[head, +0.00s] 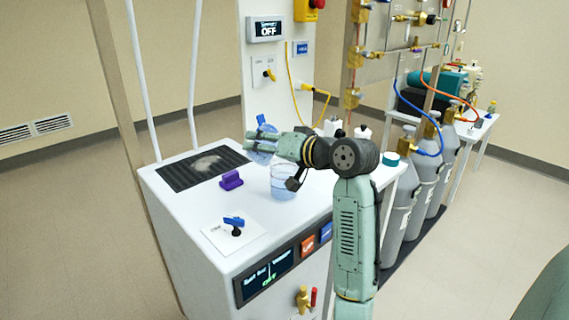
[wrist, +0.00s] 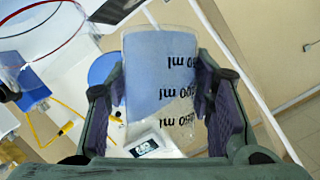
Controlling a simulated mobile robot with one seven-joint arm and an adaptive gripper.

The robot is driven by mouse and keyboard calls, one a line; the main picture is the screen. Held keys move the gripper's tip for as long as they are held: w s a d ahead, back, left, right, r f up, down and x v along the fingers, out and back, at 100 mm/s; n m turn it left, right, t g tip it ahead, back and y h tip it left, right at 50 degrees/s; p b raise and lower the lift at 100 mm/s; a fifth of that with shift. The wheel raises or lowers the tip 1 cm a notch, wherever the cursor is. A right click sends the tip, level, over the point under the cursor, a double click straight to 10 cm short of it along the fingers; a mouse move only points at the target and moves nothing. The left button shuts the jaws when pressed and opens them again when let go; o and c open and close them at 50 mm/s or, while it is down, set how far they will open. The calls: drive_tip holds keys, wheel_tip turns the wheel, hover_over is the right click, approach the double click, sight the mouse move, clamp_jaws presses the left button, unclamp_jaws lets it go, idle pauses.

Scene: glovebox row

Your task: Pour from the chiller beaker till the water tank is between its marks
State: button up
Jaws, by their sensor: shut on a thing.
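A clear beaker (wrist: 160,75) with ml markings and blue liquid sits between the two fingers of my gripper (wrist: 160,95), which is shut on it. The liquid line runs slantwise across the beaker, so it looks tilted. In the head view the held beaker (head: 261,157) is partly hidden by my gripper (head: 255,140), above the white cabinet top. The clear water tank (head: 284,184) with pale blue water stands on that top, just below and right of the beaker. The tank's marks are too small to read in the head view. Whether liquid is flowing cannot be told.
The white cabinet (head: 200,262) has a dark vent grille (head: 203,168), a purple piece (head: 231,180) and a blue-handled valve (head: 234,222) on top. Grey gas cylinders (head: 424,190) stand at the right. Open floor lies left.

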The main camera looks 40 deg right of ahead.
drive_tip(key=shift+d, duration=0.15)
idle(0.3)
drive_tip(key=shift+d+r+m+t+y+p, duration=0.1)
drive_tip(key=shift+r+m+t+y+p, duration=0.25)
drive_tip(key=shift+m, duration=0.4)
drive_tip(key=shift+r+m+t+y+p, duration=0.2)
drive_tip(key=shift+r+m+p, duration=0.25)
drive_tip(key=shift+m, duration=0.3)
idle(3.3)
drive_tip(key=shift+f+m+t, duration=0.35)
drive_tip(key=shift+f+m, duration=0.05)
drive_tip(key=shift+m, duration=0.3)
idle(2.0)
